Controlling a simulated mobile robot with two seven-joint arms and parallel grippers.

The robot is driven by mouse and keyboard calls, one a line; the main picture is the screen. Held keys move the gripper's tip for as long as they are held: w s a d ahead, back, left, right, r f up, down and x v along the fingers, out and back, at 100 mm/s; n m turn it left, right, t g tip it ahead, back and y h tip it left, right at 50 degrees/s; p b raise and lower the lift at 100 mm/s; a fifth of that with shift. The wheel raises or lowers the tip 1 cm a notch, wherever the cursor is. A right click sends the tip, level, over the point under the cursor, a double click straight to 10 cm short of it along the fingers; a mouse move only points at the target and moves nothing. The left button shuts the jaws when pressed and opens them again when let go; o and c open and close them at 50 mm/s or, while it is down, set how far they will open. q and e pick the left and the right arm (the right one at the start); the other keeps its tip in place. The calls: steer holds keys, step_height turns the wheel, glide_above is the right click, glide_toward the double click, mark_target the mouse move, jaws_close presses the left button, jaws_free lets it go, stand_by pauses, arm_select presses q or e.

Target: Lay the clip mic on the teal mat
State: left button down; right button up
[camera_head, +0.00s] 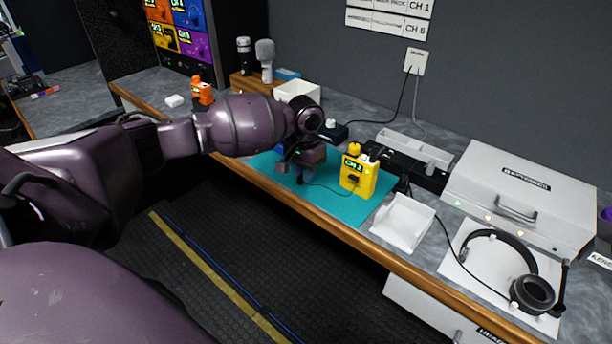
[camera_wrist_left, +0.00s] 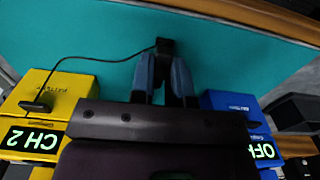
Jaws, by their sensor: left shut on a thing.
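The teal mat (camera_head: 338,207) lies along the front of the counter; it also fills the upper part of the left wrist view (camera_wrist_left: 70,30). My left gripper (camera_head: 299,178) is low over the mat, pointing down. In the left wrist view its blue-grey fingers (camera_wrist_left: 163,62) are shut on the small black clip mic (camera_wrist_left: 164,46). A thin black cable runs from the mic to the yellow CH 2 pack (camera_head: 357,177), which stands upright on the mat. I cannot tell whether the mic touches the mat. My right gripper is not in view.
A blue pack (camera_wrist_left: 235,108) marked OFF stands close beside my left gripper. A white tray (camera_head: 403,222) sits right of the mat, near a headset (camera_head: 530,290) and a white case (camera_head: 520,195). The mat's front strip looks clear.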

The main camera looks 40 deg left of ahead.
arm_select(q)
steer(key=shift+f, duration=0.6)
steer(key=shift+r, duration=0.1)
steer(key=c, duration=1.1)
jaws_free()
step_height(320, 180, up, 12)
steer(key=p, duration=0.2)
